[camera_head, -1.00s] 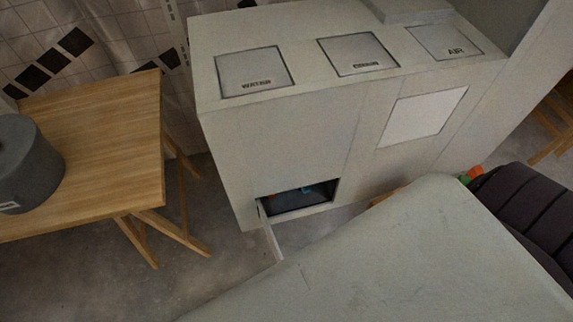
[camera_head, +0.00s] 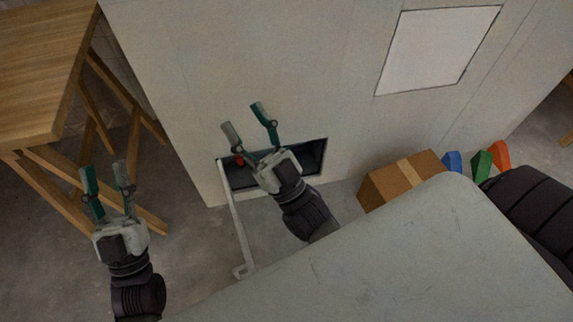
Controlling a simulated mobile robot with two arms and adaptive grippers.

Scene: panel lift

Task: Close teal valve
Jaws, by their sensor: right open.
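The light grey cabinet (camera_head: 270,60) has a dark low opening (camera_head: 313,163). Its hatch door (camera_head: 236,220) stands open at the left side of the opening. A small red-orange part (camera_head: 239,160) shows at the opening's left end, beside my right gripper. I cannot make out a teal valve; the inside is dark and partly hidden by that gripper. My right gripper (camera_head: 243,118) is open and empty, its fingers pointing up the picture in front of the opening.
A wooden table (camera_head: 40,70) stands at the left, its legs close to my left gripper. A cardboard box (camera_head: 400,180) and blue (camera_head: 453,162), green (camera_head: 482,165) and red-orange (camera_head: 500,154) objects lie right of the opening. A white square panel (camera_head: 437,50) is on the cabinet front.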

